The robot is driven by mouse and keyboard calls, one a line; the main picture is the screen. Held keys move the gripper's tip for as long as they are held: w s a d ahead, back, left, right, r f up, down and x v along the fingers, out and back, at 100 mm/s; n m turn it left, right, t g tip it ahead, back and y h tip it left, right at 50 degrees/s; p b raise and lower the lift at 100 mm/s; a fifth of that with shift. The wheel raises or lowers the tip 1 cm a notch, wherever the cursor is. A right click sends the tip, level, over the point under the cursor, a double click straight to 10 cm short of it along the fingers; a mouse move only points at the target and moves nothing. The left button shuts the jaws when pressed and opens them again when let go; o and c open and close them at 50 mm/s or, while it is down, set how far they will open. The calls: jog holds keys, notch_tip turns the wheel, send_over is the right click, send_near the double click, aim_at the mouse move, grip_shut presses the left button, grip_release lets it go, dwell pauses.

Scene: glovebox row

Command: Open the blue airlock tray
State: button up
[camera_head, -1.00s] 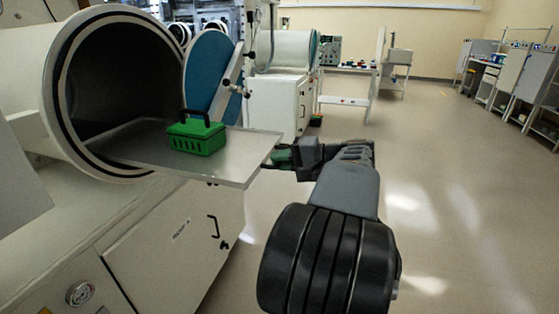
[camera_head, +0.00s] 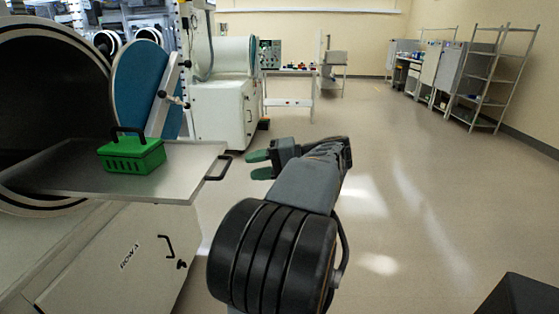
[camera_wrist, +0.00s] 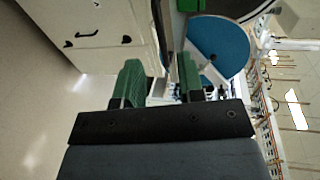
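The airlock with the blue round door (camera_head: 140,78) stands open at the left. Its flat metal tray (camera_head: 190,178) sticks out of the opening, with a green lidded basket (camera_head: 132,156) on it. A dark handle (camera_head: 219,168) shows at the tray's outer right edge. My gripper (camera_head: 258,164) is to the right of the handle, apart from it, open and empty. In the wrist view my gripper (camera_wrist: 160,80) shows its green fingers spread, with the blue door (camera_wrist: 218,45) beyond. The back of the tray inside the dark opening is hidden.
A white cabinet (camera_head: 120,265) with a black handle stands below the tray. Another glovebox unit (camera_head: 222,95) and a table (camera_head: 290,80) are farther back. Metal shelves (camera_head: 490,85) stand at the right.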

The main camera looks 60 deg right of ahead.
jog(key=v, duration=0.6)
jog(key=shift+p, duration=0.3)
jog(key=w+a+r+n+g+p, duration=0.1)
jog(key=w+a+g+p, duration=0.1)
jog(key=w+a, duration=0.2)
jog(key=w+a+r+n+g+p, duration=0.1)
jog(key=w+a+r+g+p, duration=0.1)
jog(key=w+a, duration=0.2)
jog(key=w+a+r+n+g+p, duration=0.1)
jog(key=w+a, duration=0.3)
jog(key=a, duration=0.4)
jog(key=shift+w+a+r+n+g+p, duration=0.1)
jog(key=shift+w+r+n+g+p, duration=0.25)
jog(key=shift+g+p, duration=0.35)
jog(key=a+f+n+g+h+p, duration=0.35)
jog(key=a+p, duration=0.25)
jog(key=a, duration=0.5)
jog(key=s+a+f+n+h+p, duration=0.2)
jog(key=s+f+n+h+p, duration=0.2)
jog(key=s+n, duration=0.1)
jog(key=shift+s+a+f, duration=0.2)
jog(key=shift+a+f, duration=0.15)
jog(key=shift+a, duration=0.05)
